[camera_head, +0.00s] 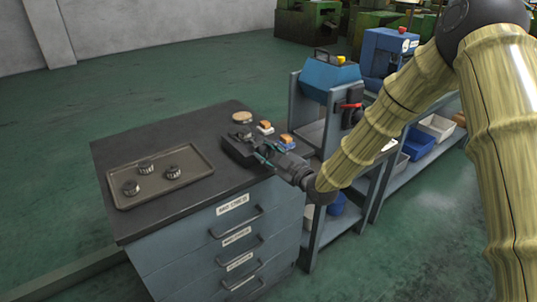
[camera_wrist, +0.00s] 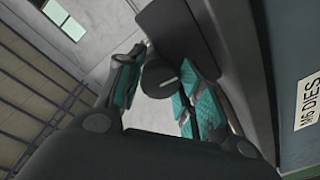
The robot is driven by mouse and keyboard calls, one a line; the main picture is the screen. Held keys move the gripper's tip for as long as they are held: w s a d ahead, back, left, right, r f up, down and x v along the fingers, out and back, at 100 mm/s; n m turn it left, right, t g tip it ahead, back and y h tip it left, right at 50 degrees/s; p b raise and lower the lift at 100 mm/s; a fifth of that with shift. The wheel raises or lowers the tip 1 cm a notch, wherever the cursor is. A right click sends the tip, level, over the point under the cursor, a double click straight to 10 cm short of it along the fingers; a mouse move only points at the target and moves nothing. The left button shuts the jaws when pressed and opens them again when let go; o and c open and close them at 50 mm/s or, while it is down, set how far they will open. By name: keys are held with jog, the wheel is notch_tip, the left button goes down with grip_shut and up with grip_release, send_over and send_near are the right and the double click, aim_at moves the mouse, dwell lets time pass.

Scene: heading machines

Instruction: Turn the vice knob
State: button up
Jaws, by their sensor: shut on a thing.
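The vice (camera_head: 236,150) is a dark block on the right part of the cabinet top. My gripper (camera_head: 264,153) reaches in from the right at the vice's front side, low over the cabinet edge. In the wrist view, the vice knob (camera_wrist: 158,80) is a dark round end with a short white mark. The teal-padded fingers of my gripper (camera_wrist: 157,88) lie on either side of it, shut on the knob. In the head view my gripper hides the knob. The vice body (camera_wrist: 166,27) shows dark behind the knob in the wrist view.
A tray (camera_head: 197,187) with 3 dark knurled round parts lies left on the cabinet top (camera_head: 120,150). Behind the vice are a round tan-topped piece (camera_head: 242,117) and two small orange-topped blocks (camera_head: 265,127). A blue machine (camera_head: 327,75) stands close behind my arm.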

jog(key=m+b, duration=0.1)
jog(key=m, duration=0.1)
jog(key=shift+f+m, duration=0.2)
jog(key=shift+m, duration=0.2)
jog(key=m+b, duration=0.2)
jog(key=m, duration=0.2)
jog(key=shift+m+t, duration=0.3)
jog(key=shift+m, duration=0.1)
jog(key=m+b, duration=0.2)
jog(key=m, duration=0.2)
jog(key=shift+t, duration=0.3)
jog(key=shift+s+a+r+m+b, duration=0.1)
jog(key=shift+m+b, duration=0.25)
jog(key=shift+m, duration=1.25)
jog(key=o, duration=1)
